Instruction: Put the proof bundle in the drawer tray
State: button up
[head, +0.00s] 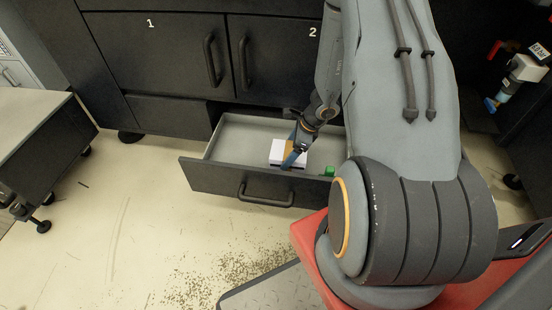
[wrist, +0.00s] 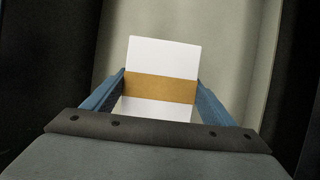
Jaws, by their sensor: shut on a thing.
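The proof bundle is a white block of paper with a tan band around its middle. It shows in the wrist view (wrist: 162,55) between the two blue fingers of my gripper (wrist: 161,88), and in the head view (head: 280,150). My gripper (head: 294,157) is shut on its sides. The open drawer tray (head: 232,139) is pale inside with a dark front. The bundle is inside the drawer's outline in the head view; whether it touches the floor of the tray I cannot tell.
A small green object (head: 330,171) lies in the drawer to the right of the bundle. Dark cabinet doors marked 1 (head: 150,50) and 2 (head: 280,60) stand above the drawer. A grey-topped table (head: 30,120) is at the left. The left part of the tray is clear.

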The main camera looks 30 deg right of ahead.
jog(key=shift+f, duration=0.1)
jog(key=w+a+b, duration=0.1)
jog(key=w+a, duration=0.2)
jog(key=a, duration=0.1)
jog(key=w+a+b, duration=0.1)
jog(key=w+a, duration=0.3)
jog(key=a, duration=0.1)
jog(key=w+a+b, duration=0.1)
jog(key=w+a, duration=0.2)
jog(key=a, duration=0.2)
jog(key=shift+w, duration=0.15)
jog(key=shift+w+a+f+b, duration=0.15)
jog(key=shift+f+b, duration=0.95)
jog(key=shift+f, duration=0.65)
jog(key=shift+f, duration=0.15)
jog(key=o, duration=1.6)
jog(key=shift+c, duration=0.2)
